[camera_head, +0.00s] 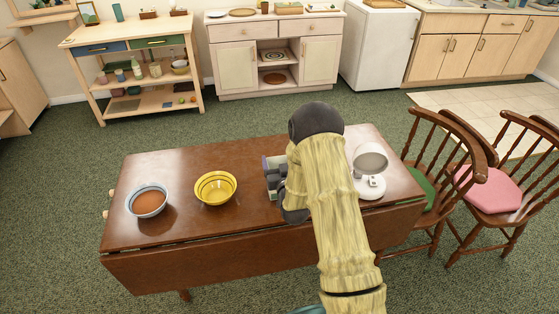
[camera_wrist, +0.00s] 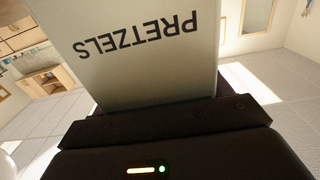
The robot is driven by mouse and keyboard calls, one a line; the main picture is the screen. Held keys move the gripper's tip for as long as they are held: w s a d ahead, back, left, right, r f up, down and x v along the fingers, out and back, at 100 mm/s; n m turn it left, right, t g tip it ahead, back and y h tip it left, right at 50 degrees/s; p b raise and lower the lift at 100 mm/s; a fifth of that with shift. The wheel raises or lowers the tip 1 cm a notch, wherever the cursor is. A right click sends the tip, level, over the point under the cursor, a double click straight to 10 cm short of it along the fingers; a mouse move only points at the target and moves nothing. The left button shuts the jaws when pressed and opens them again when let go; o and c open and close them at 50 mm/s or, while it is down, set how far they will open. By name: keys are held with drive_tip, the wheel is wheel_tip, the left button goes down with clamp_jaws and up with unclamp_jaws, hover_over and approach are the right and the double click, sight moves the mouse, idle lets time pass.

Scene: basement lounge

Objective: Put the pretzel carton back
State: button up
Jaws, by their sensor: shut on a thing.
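The pretzel carton (camera_wrist: 140,50) fills the upper middle of the wrist view. It is pale, with dark "PRETZELS" lettering that reads upside down. My gripper (camera_wrist: 165,115) is shut on its near end; the fingers show as a dark band across the carton. In the head view my arm hides much of the gripper. A small grey-green boxy shape (camera_head: 273,176) shows at the left of my arm, over the table; I cannot tell whether it is the carton or part of the gripper. Contact with the table cannot be told.
The brown drop-leaf table (camera_head: 180,169) holds a blue-rimmed bowl (camera_head: 148,201), a yellow bowl (camera_head: 216,188) and a white lamp-like object (camera_head: 370,168). Wooden chairs (camera_head: 487,192) stand at right. A shelf cart (camera_head: 139,86), a cabinet (camera_head: 237,67) and a white appliance (camera_head: 372,52) line the back.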

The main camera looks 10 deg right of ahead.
drive_tip(key=shift+d+f, duration=0.1)
drive_tip(key=shift+f, duration=0.05)
drive_tip(key=o, duration=1.3)
drive_tip(key=shift+r, duration=0.25)
drive_tip(key=s+b, duration=0.2)
drive_tip(key=s, duration=1)
